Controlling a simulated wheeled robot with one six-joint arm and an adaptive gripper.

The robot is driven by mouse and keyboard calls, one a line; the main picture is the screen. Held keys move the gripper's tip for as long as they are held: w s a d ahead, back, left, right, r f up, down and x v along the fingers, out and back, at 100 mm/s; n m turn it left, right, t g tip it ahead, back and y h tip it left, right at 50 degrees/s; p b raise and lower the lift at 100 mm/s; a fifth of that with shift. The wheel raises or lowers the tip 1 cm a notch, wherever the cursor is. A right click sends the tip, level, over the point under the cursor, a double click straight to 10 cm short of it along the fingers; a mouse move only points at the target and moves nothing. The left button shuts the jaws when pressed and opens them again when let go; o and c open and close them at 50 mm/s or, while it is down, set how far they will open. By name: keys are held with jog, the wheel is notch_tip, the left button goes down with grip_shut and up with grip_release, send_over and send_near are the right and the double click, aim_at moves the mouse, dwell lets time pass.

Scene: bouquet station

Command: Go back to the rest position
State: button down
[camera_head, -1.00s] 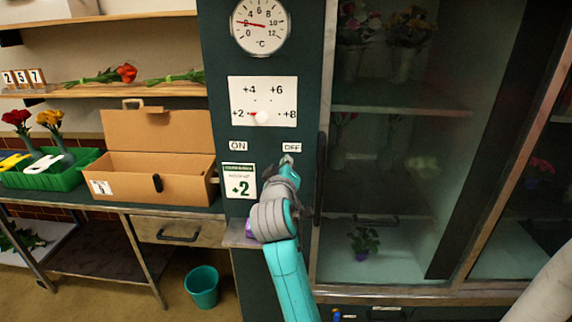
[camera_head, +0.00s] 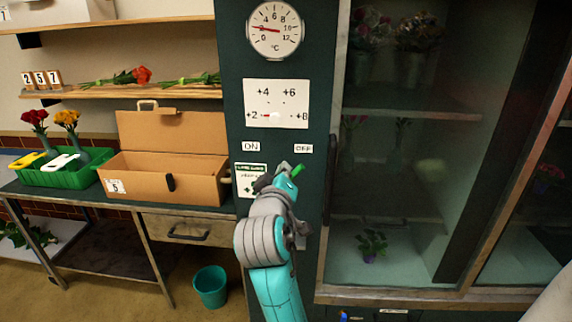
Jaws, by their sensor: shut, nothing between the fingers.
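My arm rises from the bottom centre in front of the dark green control panel (camera_head: 231,60). My gripper (camera_head: 264,182) is at its end, small and partly hidden by my wrist. It is shut and empty, in front of the panel's lower part, below the ON label (camera_head: 253,147). The OFF label (camera_head: 303,149) is in clear view. A small green piece (camera_head: 299,170) shows beside my wrist under it; I cannot tell what it is. My wrist partly covers the white and green card (camera_head: 250,170).
A dial knob (camera_head: 272,116) has its red mark toward +2. A thermometer (camera_head: 275,30) hangs above. Right is a glass cabinet (camera_head: 405,113) with flowers. Left are an open cardboard box (camera_head: 145,185), a green crate (camera_head: 85,181) and a teal bin (camera_head: 210,287) on the floor.

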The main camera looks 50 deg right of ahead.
jog(key=shift+s+a, duration=0.3)
jog(key=shift+a, duration=0.05)
dwell(0.4)
jog(key=s+a+f+n+t+y, duration=0.25)
jog(key=s+a+f, duration=0.2)
jog(key=f, duration=0.45)
jog(key=s+a+f+n+t+y, duration=0.1)
jog(key=s+a+f+y, duration=0.25)
jog(key=a+f, duration=0.4)
jog(key=s+a+f+n+t+y, duration=0.1)
jog(key=s+a+f+n+y, duration=0.2)
jog(key=f, duration=0.7)
jog(key=s+a+f+m+y, duration=0.1)
jog(key=s+a, duration=0.2)
jog(key=s, duration=0.6)
jog(key=s+a+f+m+y, duration=0.1)
jog(key=s+a+m+y, duration=0.1)
jog(key=s, duration=0.6)
jog(key=s+a+f+m+y, duration=0.1)
jog(key=s+a, duration=0.3)
jog(key=s, duration=0.5)
jog(key=shift+s+y, duration=0.35)
jog(key=shift+y, duration=0.25)
